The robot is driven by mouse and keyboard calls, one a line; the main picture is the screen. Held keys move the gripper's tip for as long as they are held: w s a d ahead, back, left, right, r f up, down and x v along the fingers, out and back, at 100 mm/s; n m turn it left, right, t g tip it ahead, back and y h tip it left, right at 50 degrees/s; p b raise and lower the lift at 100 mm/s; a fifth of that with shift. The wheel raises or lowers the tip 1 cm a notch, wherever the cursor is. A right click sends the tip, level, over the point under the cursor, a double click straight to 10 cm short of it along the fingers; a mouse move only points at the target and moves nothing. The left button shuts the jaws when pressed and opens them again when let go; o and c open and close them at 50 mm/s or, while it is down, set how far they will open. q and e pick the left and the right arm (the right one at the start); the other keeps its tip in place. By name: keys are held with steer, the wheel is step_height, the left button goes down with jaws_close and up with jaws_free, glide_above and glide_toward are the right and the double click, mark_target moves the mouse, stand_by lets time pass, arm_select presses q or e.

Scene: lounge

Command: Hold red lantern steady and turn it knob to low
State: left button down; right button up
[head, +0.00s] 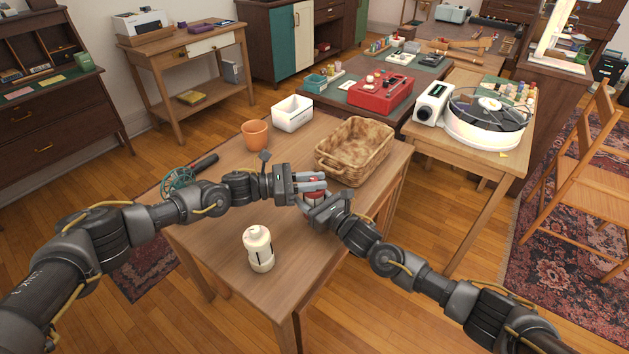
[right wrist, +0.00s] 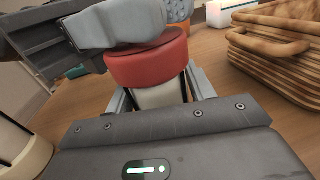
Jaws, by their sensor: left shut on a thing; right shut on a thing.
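The red lantern (head: 315,196) stands on the wooden table, mostly hidden by both grippers. In the right wrist view its red upper part (right wrist: 150,65) sits above a pale body (right wrist: 160,95). My left gripper (head: 318,186) comes in from the left and is shut on the top of the lantern. Its grey fingers cover the top in the right wrist view, so the knob and its setting are hidden. My right gripper (head: 318,206) is shut on the lantern's body, with a finger on either side below the red part.
A cream lantern (head: 258,248) stands nearby at the table's front. A wicker basket (head: 355,152) lies close behind the grippers. An orange pot (head: 255,134), a white bin (head: 292,113) and a green wire whisk-like thing (head: 178,180) are farther off. The table's front left is clear.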

mark_target(314, 179)
arm_select(q)
steer(key=shift+d+f+m+g, duration=0.1)
steer(key=shift+m+g, duration=1.7)
steer(key=shift+g, duration=1.1)
steer(key=shift+m+g, duration=0.3)
steer(key=shift+g, duration=0.1)
steer(key=c, duration=1.3)
jaws_free()
step_height(314, 179, up, 10)
steer(key=shift+r, duration=0.1)
